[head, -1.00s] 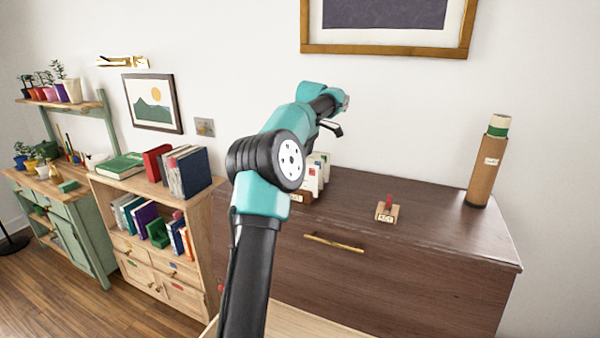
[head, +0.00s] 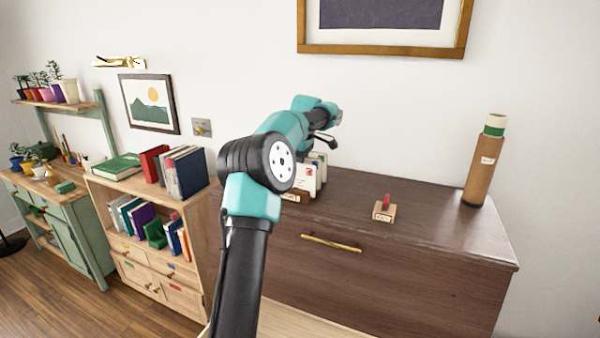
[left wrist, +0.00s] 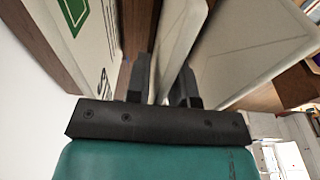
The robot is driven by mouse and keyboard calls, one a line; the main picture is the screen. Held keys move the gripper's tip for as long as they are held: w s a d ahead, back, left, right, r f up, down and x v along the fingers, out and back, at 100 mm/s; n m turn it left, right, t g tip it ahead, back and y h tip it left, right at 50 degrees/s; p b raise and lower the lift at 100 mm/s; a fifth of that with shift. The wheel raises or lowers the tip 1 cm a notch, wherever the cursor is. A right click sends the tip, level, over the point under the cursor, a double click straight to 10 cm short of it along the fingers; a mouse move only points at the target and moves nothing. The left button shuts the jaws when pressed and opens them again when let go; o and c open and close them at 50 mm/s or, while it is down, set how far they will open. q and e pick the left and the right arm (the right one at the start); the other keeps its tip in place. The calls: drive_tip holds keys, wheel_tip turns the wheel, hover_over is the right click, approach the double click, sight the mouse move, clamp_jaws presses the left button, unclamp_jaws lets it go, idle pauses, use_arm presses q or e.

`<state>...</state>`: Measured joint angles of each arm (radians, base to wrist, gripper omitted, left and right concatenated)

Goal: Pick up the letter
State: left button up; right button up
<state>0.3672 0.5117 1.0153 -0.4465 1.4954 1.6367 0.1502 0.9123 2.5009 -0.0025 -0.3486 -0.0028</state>
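Several white letters stand upright in a wooden holder (head: 296,196) on the dark brown cabinet. One letter (head: 306,180) with a red mark shows at the front; my arm partly hides the group. My left gripper (head: 326,139) is above and at the letters, its fingertips hard to make out there. In the left wrist view its two dark fingers (left wrist: 162,80) are apart, with a pale letter (left wrist: 182,40) running between them. I cannot tell whether either finger touches it. Another pale letter (left wrist: 255,50) stands to the right. My right gripper is not in view.
A small wooden block with a red piece (head: 384,211) sits on the cabinet top (head: 430,215). A cardboard tube (head: 483,168) stands at its right end. A wooden bookcase (head: 205,215) stands left of the cabinet. The cabinet top between block and tube is clear.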

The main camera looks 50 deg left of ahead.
use_arm(q)
clamp_jaws()
drive_tip(key=shift+r, duration=0.1)
drive_tip(key=shift+r, duration=4.95)
